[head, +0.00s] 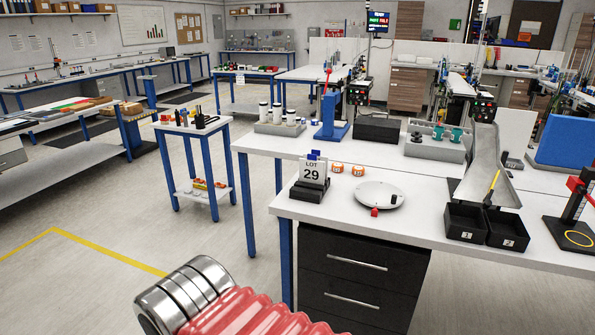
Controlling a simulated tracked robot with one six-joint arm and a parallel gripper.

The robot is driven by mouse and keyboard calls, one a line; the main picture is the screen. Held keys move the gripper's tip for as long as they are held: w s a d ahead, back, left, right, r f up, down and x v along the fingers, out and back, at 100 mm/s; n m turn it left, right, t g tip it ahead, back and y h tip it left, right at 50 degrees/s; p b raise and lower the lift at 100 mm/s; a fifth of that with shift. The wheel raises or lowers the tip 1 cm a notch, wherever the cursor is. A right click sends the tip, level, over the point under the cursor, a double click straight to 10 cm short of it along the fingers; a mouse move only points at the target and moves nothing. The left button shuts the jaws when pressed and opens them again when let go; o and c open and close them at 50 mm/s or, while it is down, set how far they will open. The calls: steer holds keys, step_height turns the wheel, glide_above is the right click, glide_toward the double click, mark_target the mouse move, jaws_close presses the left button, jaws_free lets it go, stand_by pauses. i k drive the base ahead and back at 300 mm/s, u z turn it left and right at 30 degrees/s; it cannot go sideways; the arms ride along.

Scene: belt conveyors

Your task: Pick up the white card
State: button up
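The white card (313,172), printed "LOT 29", stands upright in a black holder (310,193) near the front left corner of the white workbench. A small blue piece (314,155) sits at its top edge. The card's front faces me and its lower edge meets the holder. A silver ringed part with red ribbed covering, which looks like part of my arm, shows at the bottom, in front of and below the bench. No gripper fingers show.
Right of the card are a round white plate (379,195), a small red piece (375,212) and two orange items (347,169). Two black bins (486,226) stand below a grey chute (487,165). Black drawers (359,275) are under the bench.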

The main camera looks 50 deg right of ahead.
mark_target(311, 170)
steer(key=z, duration=0.15)
steer(key=i, duration=1.5)
steer(key=z, duration=0.45)
steer(key=i, duration=0.8)
steer(key=z, duration=0.8)
steer(key=i, duration=0.6)
steer(key=z, duration=0.9)
steer(key=i, duration=0.8)
steer(key=z, duration=0.35)
